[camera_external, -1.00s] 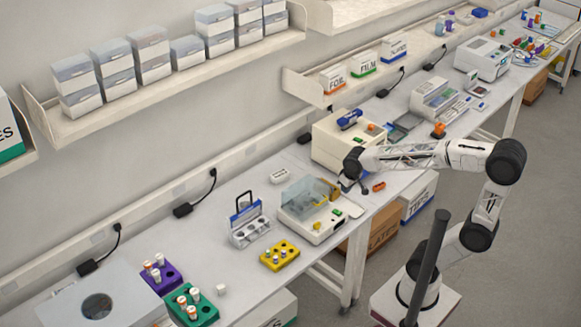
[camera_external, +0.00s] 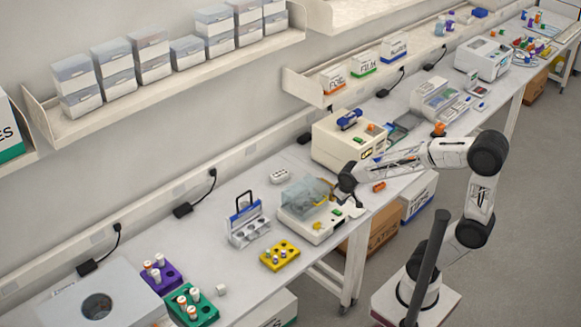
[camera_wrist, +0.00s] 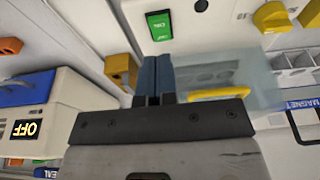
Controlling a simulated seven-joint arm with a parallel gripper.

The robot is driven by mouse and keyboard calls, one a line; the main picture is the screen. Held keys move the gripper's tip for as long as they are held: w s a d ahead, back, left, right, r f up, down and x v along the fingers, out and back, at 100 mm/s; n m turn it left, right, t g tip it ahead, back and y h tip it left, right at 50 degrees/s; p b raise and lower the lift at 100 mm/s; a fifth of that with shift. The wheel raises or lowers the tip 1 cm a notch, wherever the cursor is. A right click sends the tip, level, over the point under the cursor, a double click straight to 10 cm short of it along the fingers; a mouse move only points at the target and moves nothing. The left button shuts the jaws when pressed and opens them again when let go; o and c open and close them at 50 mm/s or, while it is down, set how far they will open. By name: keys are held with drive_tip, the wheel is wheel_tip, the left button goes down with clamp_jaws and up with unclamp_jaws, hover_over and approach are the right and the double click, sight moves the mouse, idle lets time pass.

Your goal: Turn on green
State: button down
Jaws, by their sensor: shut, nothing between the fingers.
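A green switch (camera_wrist: 158,25) with white lettering, which looks like "ON", sits on the white top of a low device. It also shows as a small green patch on the device (camera_external: 312,232) in the external view (camera_external: 336,212). My gripper (camera_wrist: 155,62) is shut and empty, with its bluish fingertips side by side. In the wrist view the fingertips point toward the switch, with a short stretch of white surface between. In the external view my gripper (camera_external: 345,196) is above the right end of the device; contact cannot be told.
The device has a clear bluish lid (camera_wrist: 235,85) with a yellow handle (camera_wrist: 218,94) beside my fingers, and a yellow knob (camera_wrist: 272,17). A beige machine (camera_external: 335,145) stands behind my gripper. A yellow rack (camera_external: 280,255) stands in front of the device. An orange piece (camera_external: 379,186) lies right.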

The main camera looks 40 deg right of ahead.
sight(340, 213)
drive_tip(key=shift+s+f, duration=0.1)
drive_tip(key=shift+f, duration=2.4)
drive_tip(key=shift+s+f, duration=0.15)
drive_tip(key=shift+f, duration=0.2)
drive_tip(key=shift+r, duration=0.2)
drive_tip(key=shift+r, duration=0.6)
drive_tip(key=shift+r, duration=0.2)
drive_tip(key=shift+r, duration=0.5)
drive_tip(key=s+v, duration=0.2)
drive_tip(key=v, duration=1)
